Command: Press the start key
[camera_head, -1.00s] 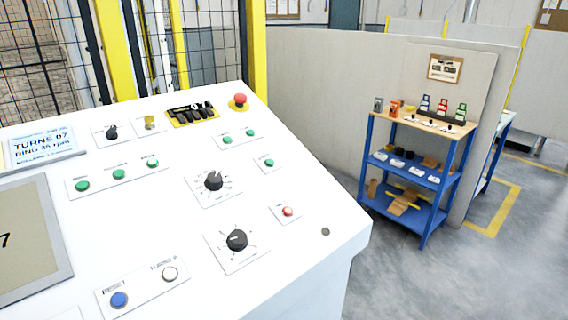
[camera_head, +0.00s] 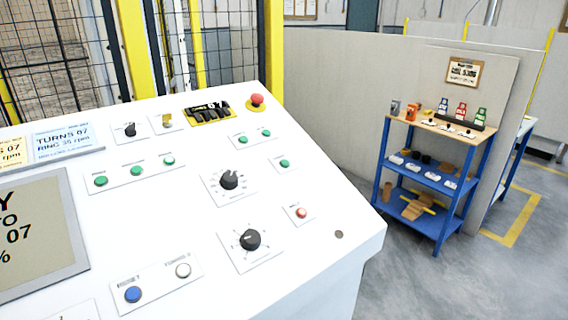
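The white control panel (camera_head: 210,258) fills the left and middle of the head view. It carries several green buttons: a row of three on the left (camera_head: 138,171), a pair near the top right (camera_head: 254,139) and a single one (camera_head: 284,163). A blue button (camera_head: 133,294) and a white button (camera_head: 183,270) share a plate near the front. A small red button (camera_head: 301,212) sits at the right, and a red mushroom button (camera_head: 256,100) on yellow at the back. The labels are too small to read, so I cannot tell which is the start key. Neither gripper is in view.
Two black rotary knobs (camera_head: 229,180) and (camera_head: 250,239) stand up from the panel. A display (camera_head: 35,235) is cut off at the left. A blue shelf cart (camera_head: 436,180) with small items stands at the right by a partition. Grey floor between is clear.

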